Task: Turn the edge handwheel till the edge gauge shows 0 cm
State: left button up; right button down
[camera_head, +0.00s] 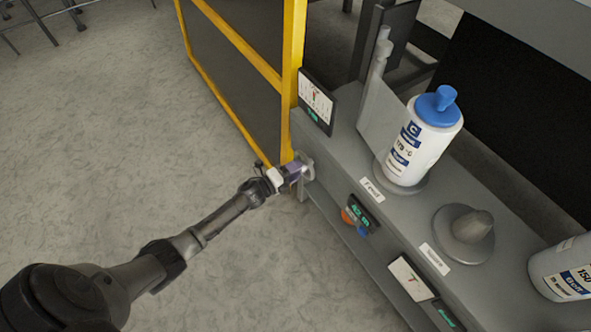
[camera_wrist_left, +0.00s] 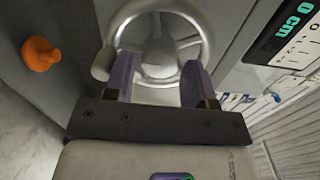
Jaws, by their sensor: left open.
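The edge handwheel (camera_head: 308,167) is a grey metal wheel on the side of the machine's ledge. It fills the upper middle of the left wrist view (camera_wrist_left: 204,38), with its rim, spokes and hub showing. The edge gauge (camera_head: 316,101) is a white dial panel with a green readout on the ledge by the yellow frame. In the left wrist view the gauge (camera_wrist_left: 290,25) is partly cut off, and its readout shows "0 cm". My left gripper (camera_wrist_left: 160,80) is open, its two purple fingers apart in front of the wheel's lower rim. It also shows in the head view (camera_head: 296,172).
A yellow-framed guard (camera_head: 291,80) stands beside the wheel. An orange knob (camera_wrist_left: 40,53) is left of the wheel in the left wrist view. A white bottle with a blue cap (camera_head: 425,145) stands on the ledge, near a grey round knob (camera_head: 470,228).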

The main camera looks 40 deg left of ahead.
pick_arm(q)
jog(key=p+v, duration=0.4)
jog(key=v, duration=0.9)
jog(key=shift+s, duration=0.25)
jog(key=shift+a, duration=0.1)
